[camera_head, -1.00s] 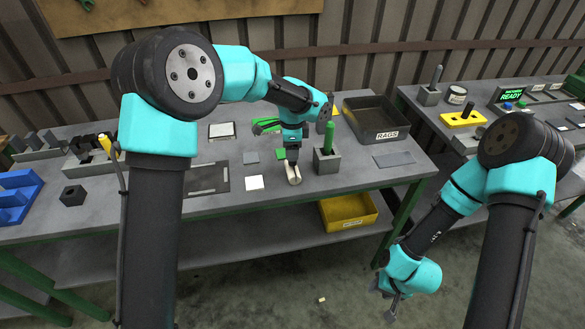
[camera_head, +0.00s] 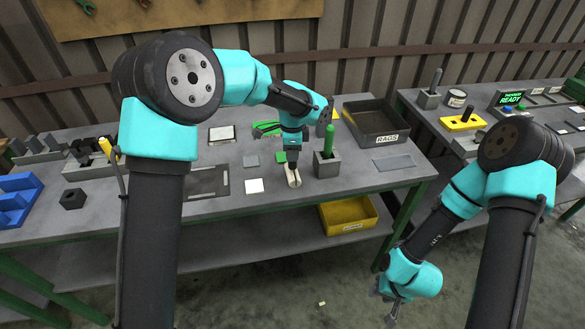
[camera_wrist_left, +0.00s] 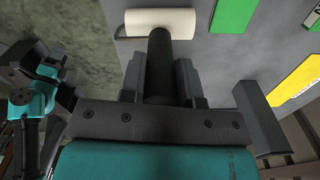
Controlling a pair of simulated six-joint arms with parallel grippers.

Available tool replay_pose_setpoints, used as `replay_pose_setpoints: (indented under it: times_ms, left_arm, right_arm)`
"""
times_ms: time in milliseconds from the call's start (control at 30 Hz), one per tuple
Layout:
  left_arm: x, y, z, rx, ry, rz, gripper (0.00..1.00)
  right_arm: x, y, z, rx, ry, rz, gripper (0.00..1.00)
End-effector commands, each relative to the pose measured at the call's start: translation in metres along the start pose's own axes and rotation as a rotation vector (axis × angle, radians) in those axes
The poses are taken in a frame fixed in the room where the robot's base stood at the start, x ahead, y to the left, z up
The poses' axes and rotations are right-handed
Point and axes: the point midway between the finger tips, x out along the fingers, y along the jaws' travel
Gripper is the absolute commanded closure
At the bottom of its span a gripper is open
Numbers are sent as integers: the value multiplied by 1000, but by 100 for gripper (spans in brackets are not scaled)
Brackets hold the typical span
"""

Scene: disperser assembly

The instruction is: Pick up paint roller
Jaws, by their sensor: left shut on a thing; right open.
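The paint roller has a white sleeve (camera_head: 293,176) low over the front part of the bench, just left of the grey holder. It also shows in the left wrist view as a white roller (camera_wrist_left: 160,21) with a dark handle (camera_wrist_left: 159,65) running back between my fingers. My left gripper (camera_head: 291,158) is shut on that handle, pointing down. I cannot tell whether the sleeve touches the bench. My right gripper (camera_head: 393,305) hangs open and empty in front of the bench, over the floor.
A grey holder (camera_head: 327,165) with a green-handled tool (camera_head: 329,140) stands close right of the roller. A white square (camera_head: 254,186) lies to its left. The RAGS tray (camera_head: 376,123) is behind right. A yellow bin (camera_head: 348,216) sits on the lower shelf.

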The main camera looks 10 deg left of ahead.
Motion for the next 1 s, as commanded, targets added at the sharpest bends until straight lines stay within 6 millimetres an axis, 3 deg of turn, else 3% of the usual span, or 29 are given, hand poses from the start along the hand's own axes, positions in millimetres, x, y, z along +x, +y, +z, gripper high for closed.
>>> replay_pose_setpoints:
  times_ms: [267, 600, 833, 1000]
  left_arm:
    - [-6, 0, 0, 0, 1, -2, 94]
    - [-38, 1, 0, 0, 2, -2, 94]
    - [-39, 30, 0, 1, 0, 0, 94]
    - [-42, 64, 0, 4, -1, -1, 94]
  right_arm:
    - [0, 0, 0, 0, 0, 0, 57]
    - [0, 0, 0, 0, 0, 0, 57]
    - [0, 0, 0, 0, 0, 0, 57]
    - [0, 0, 0, 0, 0, 0, 57]
